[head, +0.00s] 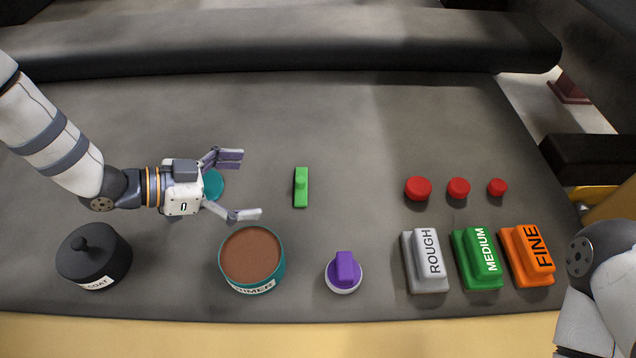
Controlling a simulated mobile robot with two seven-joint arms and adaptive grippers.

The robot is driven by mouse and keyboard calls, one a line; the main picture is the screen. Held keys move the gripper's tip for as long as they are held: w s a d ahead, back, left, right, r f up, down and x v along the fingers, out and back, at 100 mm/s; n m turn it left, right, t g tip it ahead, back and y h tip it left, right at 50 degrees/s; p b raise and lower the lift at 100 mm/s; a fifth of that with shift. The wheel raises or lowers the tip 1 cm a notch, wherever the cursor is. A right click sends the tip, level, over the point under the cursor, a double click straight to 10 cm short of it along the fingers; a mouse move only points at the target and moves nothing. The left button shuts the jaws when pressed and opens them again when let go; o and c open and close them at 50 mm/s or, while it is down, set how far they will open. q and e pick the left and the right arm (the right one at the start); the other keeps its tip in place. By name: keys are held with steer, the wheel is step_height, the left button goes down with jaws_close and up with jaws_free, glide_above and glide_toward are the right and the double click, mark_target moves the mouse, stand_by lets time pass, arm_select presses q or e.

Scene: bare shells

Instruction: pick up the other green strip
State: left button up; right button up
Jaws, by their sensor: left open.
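One green strip (301,190) with a small raised knob lies on the dark grey surface near the middle, its long side running toward and away from me. It is the only loose green strip that I see. My left gripper (241,185) is open and empty, to the left of the strip, with its fingers pointing right toward it. The fingers do not touch the strip. My right gripper is out of view; only part of my right arm shows at the right edge.
A teal disc (213,185) lies partly behind my left gripper. An open primer tin (250,256), a lidded black pot (94,258) and a purple-handled piece (345,273) stand in front. Grey (425,262), green (476,259) and orange (526,257) blocks and three red discs (458,188) are right.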

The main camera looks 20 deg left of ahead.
mark_target(299, 182)
arm_select(q)
steer(key=b+x, duration=0.1)
steer(key=x, duration=0.9)
steer(key=shift+w+d+r+b, duration=0.1)
steer(key=shift+w+d+b, duration=0.1)
steer(key=shift+b, duration=0.15)
steer(key=c, duration=2.1)
steer(key=shift+c, duration=0.3)
